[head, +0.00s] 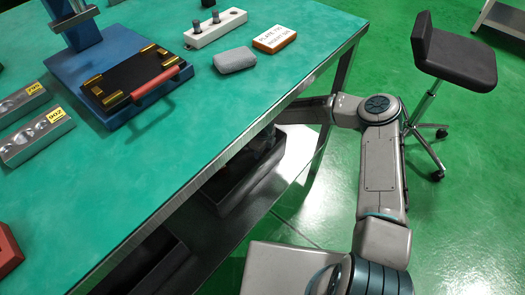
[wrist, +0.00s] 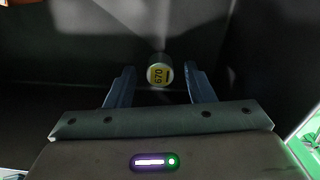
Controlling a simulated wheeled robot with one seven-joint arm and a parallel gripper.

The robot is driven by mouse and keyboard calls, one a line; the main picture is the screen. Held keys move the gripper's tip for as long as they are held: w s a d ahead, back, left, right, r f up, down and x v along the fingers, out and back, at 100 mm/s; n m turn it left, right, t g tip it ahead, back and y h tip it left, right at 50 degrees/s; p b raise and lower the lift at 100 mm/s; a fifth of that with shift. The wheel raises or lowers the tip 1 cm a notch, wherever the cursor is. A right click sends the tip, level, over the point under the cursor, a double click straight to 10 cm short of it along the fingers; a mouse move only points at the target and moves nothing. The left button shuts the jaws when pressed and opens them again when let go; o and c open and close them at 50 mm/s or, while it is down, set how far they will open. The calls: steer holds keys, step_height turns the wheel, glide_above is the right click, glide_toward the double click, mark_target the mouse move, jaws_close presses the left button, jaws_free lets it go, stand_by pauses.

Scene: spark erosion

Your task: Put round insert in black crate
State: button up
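A round insert (wrist: 158,72) with a yellow label reading 670 shows in the wrist view, just beyond the fingertips. My gripper (wrist: 159,87) is open, with one blue finger on each side and clear gaps to the insert. Dark walls and a dark floor surround the insert, which looks to be inside a black crate (wrist: 75,50). In the head view a black crate (head: 222,204) stands on the shelf under the green table. My arm reaches in under the table edge there, and the gripper is mostly hidden.
The green table (head: 215,115) overhangs the shelf (head: 233,228). Another dark container (head: 150,268) sits on the shelf, nearer. On the table are a blue fixture, metal blocks and a grey sponge-like block (head: 235,60). A black stool (head: 455,60) stands to the right on open green floor.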

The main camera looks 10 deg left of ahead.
mark_target(263, 154)
steer(key=shift+r, duration=0.1)
step_height(263, 154, up, 8)
steer(key=p, duration=0.4)
steer(key=shift+r, duration=0.25)
